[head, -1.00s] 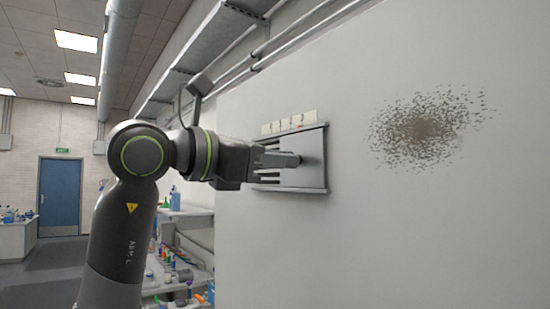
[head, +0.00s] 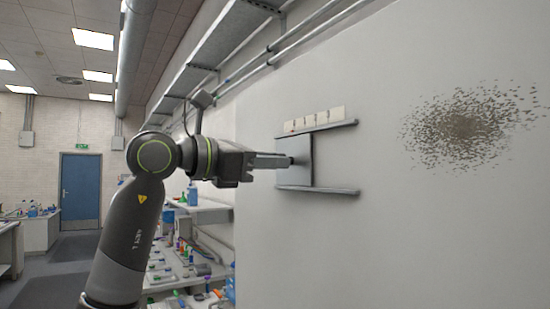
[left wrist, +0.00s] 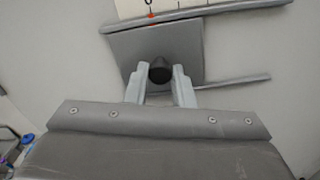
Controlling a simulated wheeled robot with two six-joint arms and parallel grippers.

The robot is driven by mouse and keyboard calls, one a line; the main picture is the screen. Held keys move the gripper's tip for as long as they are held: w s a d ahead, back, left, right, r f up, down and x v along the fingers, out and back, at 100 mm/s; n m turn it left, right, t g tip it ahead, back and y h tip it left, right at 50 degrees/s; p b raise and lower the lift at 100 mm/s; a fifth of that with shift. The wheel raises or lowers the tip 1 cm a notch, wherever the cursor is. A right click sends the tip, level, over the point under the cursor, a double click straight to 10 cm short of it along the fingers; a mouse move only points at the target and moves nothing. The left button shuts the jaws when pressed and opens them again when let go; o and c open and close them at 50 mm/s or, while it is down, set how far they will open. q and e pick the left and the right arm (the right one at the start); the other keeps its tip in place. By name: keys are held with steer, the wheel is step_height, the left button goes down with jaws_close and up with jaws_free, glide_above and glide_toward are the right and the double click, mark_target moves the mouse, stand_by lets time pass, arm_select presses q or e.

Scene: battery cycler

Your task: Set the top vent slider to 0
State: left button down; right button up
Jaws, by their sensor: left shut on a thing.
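The vent slider's grey square plate (head: 293,148) sits at the left end of its two horizontal rails on the wall. It also shows in the left wrist view (left wrist: 128,48). A dark round knob (left wrist: 160,72) stands out from the plate. My left gripper (head: 288,161) has its fingers on both sides of the knob and is shut on it. In the left wrist view, a red mark (left wrist: 151,15) at the plate's top edge is just below the printed 0 (left wrist: 148,3). My right gripper is not in view.
A pale scale strip (head: 315,119) runs above the upper rail (head: 335,126); the lower rail (head: 325,190) extends right. A dark speckled patch (head: 465,125) marks the wall farther right. Shelves with bottles (head: 190,195) stand behind my left arm.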

arm_select(q)
steer(key=shift+a+r, duration=0.1)
steer(key=shift+r, duration=0.1)
steer(key=c, duration=1.7)
jaws_free()
steer(key=shift+o, duration=1.3)
steer(key=shift+w, duration=0.1)
steer(key=shift+o, duration=1)
steer(key=shift+w+a+f, duration=0.15)
steer(key=shift+a, duration=0.05)
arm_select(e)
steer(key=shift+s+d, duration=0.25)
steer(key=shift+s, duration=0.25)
arm_select(q)
steer(key=shift+d, duration=0.15)
steer(key=shift+s, duration=0.2)
